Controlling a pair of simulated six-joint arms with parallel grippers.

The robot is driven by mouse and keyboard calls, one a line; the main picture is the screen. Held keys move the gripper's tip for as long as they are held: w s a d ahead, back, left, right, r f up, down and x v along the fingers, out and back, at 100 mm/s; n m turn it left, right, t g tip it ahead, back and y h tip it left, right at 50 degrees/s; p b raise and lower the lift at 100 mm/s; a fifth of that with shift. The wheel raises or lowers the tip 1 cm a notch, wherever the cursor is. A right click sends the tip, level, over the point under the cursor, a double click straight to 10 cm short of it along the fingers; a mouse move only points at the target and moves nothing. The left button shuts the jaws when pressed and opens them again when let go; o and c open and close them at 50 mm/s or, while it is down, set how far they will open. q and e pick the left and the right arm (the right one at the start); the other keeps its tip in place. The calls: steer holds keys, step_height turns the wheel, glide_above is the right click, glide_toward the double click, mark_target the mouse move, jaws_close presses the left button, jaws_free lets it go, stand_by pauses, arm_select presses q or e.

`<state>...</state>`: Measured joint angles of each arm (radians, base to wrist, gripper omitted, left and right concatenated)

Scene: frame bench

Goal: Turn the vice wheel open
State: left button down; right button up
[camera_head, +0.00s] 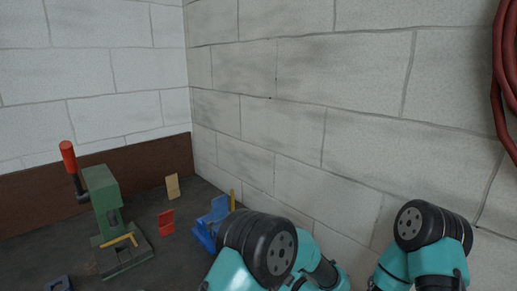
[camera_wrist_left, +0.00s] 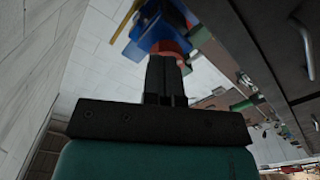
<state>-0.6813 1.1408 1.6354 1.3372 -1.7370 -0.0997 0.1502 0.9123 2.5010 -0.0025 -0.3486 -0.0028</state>
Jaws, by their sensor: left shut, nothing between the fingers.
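A blue vice-like tool (camera_head: 209,222) stands on the dark bench top near the wall, partly hidden by my arm in the head view. A blue body (camera_wrist_left: 158,30), likely the same tool, shows in the left wrist view with a red rounded part (camera_wrist_left: 180,52) beside it. I cannot tell whether that red part is the wheel. My left gripper (camera_wrist_left: 164,62) is shut and empty, its fingertips close in front of the blue and red parts. Contact cannot be told. My right gripper is in neither view.
A green press (camera_head: 106,205) with a red-gripped lever (camera_head: 68,157) stands on the left of the bench. A red block (camera_head: 166,222) and a tan block (camera_head: 173,187) stand between it and the vice. Block walls close off the back and right. A red hose (camera_head: 504,75) hangs at upper right.

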arm_select(q)
steer(key=shift+s, duration=0.1)
steer(key=s, duration=0.1)
steer(key=s+a, duration=0.1)
steer(key=s+f, duration=0.1)
steer(key=shift+s+a+f, duration=0.1)
steer(key=shift+a, duration=0.2)
steer(key=shift+a, duration=0.1)
